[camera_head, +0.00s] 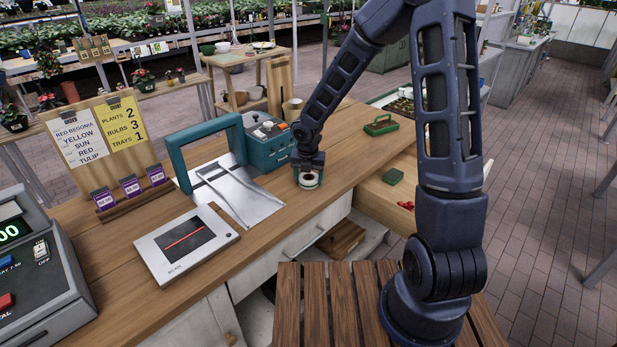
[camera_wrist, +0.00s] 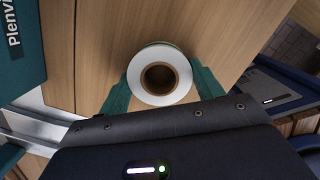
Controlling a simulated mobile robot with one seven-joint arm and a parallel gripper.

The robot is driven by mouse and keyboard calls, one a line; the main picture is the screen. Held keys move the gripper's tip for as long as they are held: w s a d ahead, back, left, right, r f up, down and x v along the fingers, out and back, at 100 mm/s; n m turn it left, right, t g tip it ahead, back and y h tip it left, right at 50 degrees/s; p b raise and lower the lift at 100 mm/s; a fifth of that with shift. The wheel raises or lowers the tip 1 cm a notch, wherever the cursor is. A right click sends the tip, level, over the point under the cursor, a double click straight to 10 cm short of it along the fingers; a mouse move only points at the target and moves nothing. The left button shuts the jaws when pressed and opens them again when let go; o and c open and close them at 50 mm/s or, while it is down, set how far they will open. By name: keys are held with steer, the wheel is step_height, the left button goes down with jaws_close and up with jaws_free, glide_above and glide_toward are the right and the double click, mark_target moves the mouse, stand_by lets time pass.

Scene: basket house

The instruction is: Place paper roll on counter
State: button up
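The paper roll (camera_wrist: 140,60) is white with a brown cardboard core, and I look down onto its round end in the wrist view. In the head view the paper roll (camera_head: 309,181) is small, upright and partly hidden under my gripper (camera_head: 308,171). My gripper's teal fingers lie close against both sides of the roll, which it appears to grip. The roll is at the wooden counter (camera_head: 265,245), near its front edge beside the teal machine. I cannot tell whether its underside touches the wood.
The teal machine (camera_head: 268,146) and a metal plate with a teal arch (camera_head: 205,143) stand left of the roll. A green tool (camera_head: 381,125) lies behind on the right. Counter wood around the roll is clear.

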mark_target(308, 180)
steer(key=o, duration=0.4)
steer(key=shift+c, duration=0.2)
steer(key=shift+r, duration=0.1)
step_height(308, 180, up, 12)
steer(key=s, duration=0.1)
steer(key=s+d+r+m+t+h, duration=0.1)
steer(key=s+d+r+m, duration=0.3)
steer(key=d+r+m, duration=0.3)
steer(key=s+d+r+m+t, duration=0.1)
steer(key=s+d+r+m, duration=0.25)
steer(key=d+m, duration=0.6)
steer(key=s+d+r+m, duration=0.3)
steer(key=s+d+m, duration=0.2)
steer(key=m, duration=0.3)
steer(key=s+d+r+m+t+y, duration=0.1)
steer(key=s+d+r+m, duration=0.2)
steer(key=s+d+m, duration=0.2)
steer(key=s+m, duration=0.3)
steer(key=m, duration=0.1)
steer(key=shift+d+r, duration=0.15)
steer(key=shift+r, duration=0.05)
